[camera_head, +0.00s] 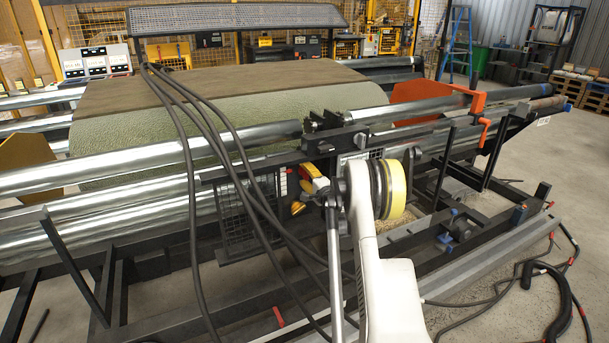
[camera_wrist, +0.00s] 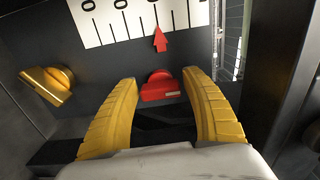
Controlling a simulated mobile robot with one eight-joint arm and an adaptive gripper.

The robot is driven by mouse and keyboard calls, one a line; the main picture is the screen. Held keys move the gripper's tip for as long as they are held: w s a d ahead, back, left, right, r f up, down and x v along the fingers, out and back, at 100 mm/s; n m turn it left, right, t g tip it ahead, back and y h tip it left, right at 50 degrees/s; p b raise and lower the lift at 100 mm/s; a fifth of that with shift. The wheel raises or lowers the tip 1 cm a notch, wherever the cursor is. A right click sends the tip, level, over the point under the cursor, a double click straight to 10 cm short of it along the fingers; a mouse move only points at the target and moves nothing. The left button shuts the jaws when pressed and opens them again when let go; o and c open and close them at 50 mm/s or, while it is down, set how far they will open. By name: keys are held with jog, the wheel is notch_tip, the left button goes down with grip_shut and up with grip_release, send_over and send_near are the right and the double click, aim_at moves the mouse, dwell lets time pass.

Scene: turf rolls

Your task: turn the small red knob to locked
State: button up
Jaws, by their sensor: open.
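The small red knob (camera_wrist: 160,87) sits on a dark panel in the wrist view, a little beyond my fingertips and centred between them. Its base is red and rounded, with a small pale mark at its lower right. My gripper (camera_wrist: 161,90) is open, with its two yellow fingers on either side of the knob, apart from it. In the head view my arm partly hides a red and yellow patch by the machine; I cannot make out the knob there. Whether the knob stands at locked cannot be read.
A yellow knob (camera_wrist: 47,85) sits left of my left finger. Above is a white scale (camera_wrist: 120,18) with a red pointer (camera_wrist: 160,40). A dark post (camera_wrist: 276,70) stands close on the right. Black cables (camera_head: 190,150) hang left of my arm.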

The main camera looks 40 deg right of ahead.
jog(key=v, duration=1.2)
jog(key=w+a+r+n+g+y, duration=0.1)
jog(key=w+a+r+n+y, duration=0.2)
jog(key=a, duration=0.5)
jog(key=a+r+n+g+y, duration=0.1)
jog(key=a+r+n, duration=0.2)
jog(key=a+r, duration=0.35)
jog(key=s+a+r+n+g+y, duration=0.1)
jog(key=s+a+r+n, duration=0.15)
jog(key=a, duration=0.55)
jog(key=s+a+r+n+g+y, duration=0.1)
jog(key=s+a+n+g+y, duration=0.15)
jog(key=a, duration=0.55)
jog(key=s+a+n+g+h, duration=0.1)
jog(key=s+a+n+g, duration=0.35)
jog(key=s+a, duration=0.9)
jog(key=s+f+n+h, duration=0.1)
jog(key=s+f+n, duration=0.1)
jog(key=s, duration=0.5)
jog(key=s+f+n+h, duration=0.1)
jog(key=s+f+n, duration=0.1)
jog(key=s, duration=0.5)
jog(key=shift+d+n, duration=0.15)
jog(key=shift+n, duration=0.4)
